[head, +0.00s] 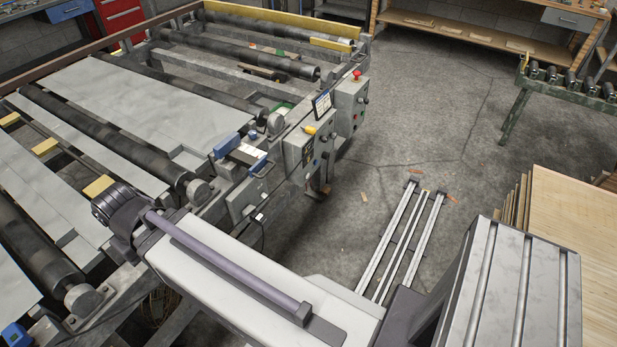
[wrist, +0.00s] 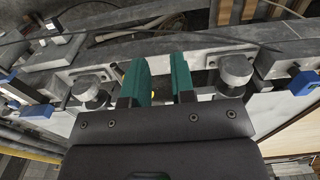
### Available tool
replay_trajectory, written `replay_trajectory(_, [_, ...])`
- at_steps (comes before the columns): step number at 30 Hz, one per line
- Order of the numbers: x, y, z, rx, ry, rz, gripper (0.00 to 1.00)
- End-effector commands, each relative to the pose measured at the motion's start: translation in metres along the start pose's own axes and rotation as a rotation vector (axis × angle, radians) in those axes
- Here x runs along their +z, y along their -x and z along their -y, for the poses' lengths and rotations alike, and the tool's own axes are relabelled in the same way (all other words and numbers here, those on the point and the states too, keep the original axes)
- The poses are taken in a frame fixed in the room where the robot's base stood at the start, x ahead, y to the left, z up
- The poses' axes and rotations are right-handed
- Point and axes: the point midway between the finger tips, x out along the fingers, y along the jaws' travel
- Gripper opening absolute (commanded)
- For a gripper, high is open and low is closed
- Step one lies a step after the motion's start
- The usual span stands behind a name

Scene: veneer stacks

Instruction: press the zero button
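My gripper (wrist: 160,66) shows in the wrist view as two green fingers, apart with nothing between them. They point over the machine's grey frame and round metal fittings. In the head view my arm reaches to the left over the machine and the fingers are hidden. Grey control boxes stand on the machine's right side: one with a yellow knob-like part (head: 309,130), another with a red mushroom button (head: 356,75). A small tilted screen (head: 322,104) sits by them. I cannot make out which part is the zero button; no label is readable.
The roller machine (head: 222,77) carries grey sheets (head: 110,100) between dark rollers. Silver floor rails (head: 402,235) lie to the right, beside stacked wood sheets (head: 570,215). The concrete floor (head: 430,110) behind is mostly clear.

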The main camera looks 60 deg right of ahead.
Motion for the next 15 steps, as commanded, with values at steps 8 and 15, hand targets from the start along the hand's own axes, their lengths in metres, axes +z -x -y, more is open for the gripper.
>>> replay_trajectory(8, [0.0000, 0.0000, 0.0000, 0.000, 0.000, 0.000, 0.00])
replay_trajectory(15, [0.0000, 0.0000, 0.0000, 0.000, 0.000, 0.000, 0.00])
